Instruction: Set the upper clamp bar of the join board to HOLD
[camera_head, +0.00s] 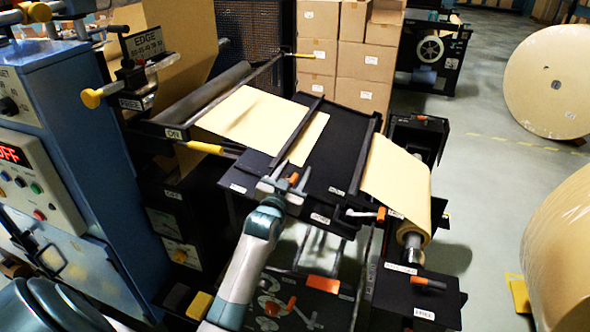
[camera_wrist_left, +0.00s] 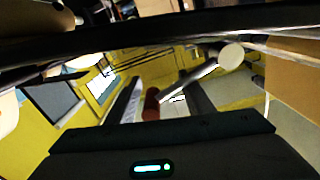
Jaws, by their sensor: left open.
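The join board (camera_head: 338,145) is a black tilted plate in the middle of the head view. Two dark clamp bars cross it: the left one (camera_head: 303,128) lies at the edge of a kraft sheet (camera_head: 250,115), the right one (camera_head: 368,152) beside the other sheet. I cannot tell for certain which is the upper bar. My left gripper (camera_head: 284,183) is open at the near end of the left bar, around or beside a small orange-tipped lever (camera_head: 294,178); contact is unclear. Another orange-tipped lever (camera_head: 381,214) sits by the right bar. The small board labels are unreadable. My right gripper is out of view.
A kraft roll (camera_head: 405,190) hangs at the board's right. A blue cabinet with buttons (camera_head: 35,185) stands left, with a yellow-knobbed lever (camera_head: 92,98) near it. Stacked cartons (camera_head: 360,60) are behind. In the wrist view, a dark bar (camera_wrist_left: 150,40) crosses close to the camera.

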